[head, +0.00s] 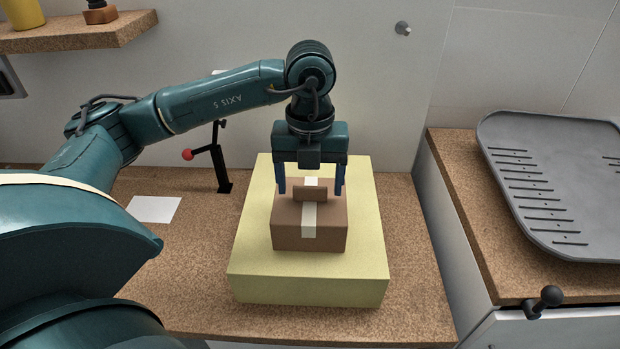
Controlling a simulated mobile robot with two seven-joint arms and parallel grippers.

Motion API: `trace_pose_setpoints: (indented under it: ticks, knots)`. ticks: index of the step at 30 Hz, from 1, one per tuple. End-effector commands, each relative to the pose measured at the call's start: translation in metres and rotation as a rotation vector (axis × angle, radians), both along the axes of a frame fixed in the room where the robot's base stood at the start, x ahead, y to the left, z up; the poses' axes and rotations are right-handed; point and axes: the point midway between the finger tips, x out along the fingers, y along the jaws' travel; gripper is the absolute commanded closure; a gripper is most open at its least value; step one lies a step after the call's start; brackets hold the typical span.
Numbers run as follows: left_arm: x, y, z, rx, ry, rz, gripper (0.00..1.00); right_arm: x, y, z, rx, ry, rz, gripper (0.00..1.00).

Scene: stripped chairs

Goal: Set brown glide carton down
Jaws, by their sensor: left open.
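The brown glide carton (290,236) is a small box with a pale tape strip and a raised tab on top. It stands upright on a pale yellow block (258,284) on the cork-coloured worktop. My left gripper (311,190) points down over the carton, its two blue fingers apart, one on each side of the raised tab. Whether the fingers touch the carton I cannot tell. My right gripper is not in the head view.
A black stand with a red knob (188,154) rises behind the block, left of it. A white sheet (155,209) lies on the worktop (190,280). A grey ribbed tray (545,190) lies on the right counter. A shelf (80,34) hangs at upper left.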

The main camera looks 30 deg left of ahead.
Motion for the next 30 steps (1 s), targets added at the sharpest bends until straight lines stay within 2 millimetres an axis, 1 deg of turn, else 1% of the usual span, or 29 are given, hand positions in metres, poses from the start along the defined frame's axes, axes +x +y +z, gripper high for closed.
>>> trace_pose_setpoints:
  ticks: [5,10,12,15,18,21,30]
  knots:
    - [0.002,-0.001,0.031,-0.002,-0.008,0.000,0.24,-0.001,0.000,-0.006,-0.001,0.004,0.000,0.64]
    - [0.001,0.000,0.072,-0.002,-0.008,0.000,0.24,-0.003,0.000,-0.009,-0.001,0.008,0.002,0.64]
    - [0.001,0.000,0.088,0.000,-0.008,0.001,0.24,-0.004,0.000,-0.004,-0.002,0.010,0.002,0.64]
    - [0.001,0.000,0.102,0.000,-0.006,0.001,0.24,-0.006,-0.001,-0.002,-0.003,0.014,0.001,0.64]
    - [0.001,0.000,0.112,0.000,-0.004,0.001,0.24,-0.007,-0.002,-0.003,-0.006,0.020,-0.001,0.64]
    - [0.001,0.000,0.118,0.000,-0.004,0.001,0.24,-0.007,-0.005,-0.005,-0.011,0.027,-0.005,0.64]
    - [0.000,0.000,0.119,0.000,-0.001,0.000,0.24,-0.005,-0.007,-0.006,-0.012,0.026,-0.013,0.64]
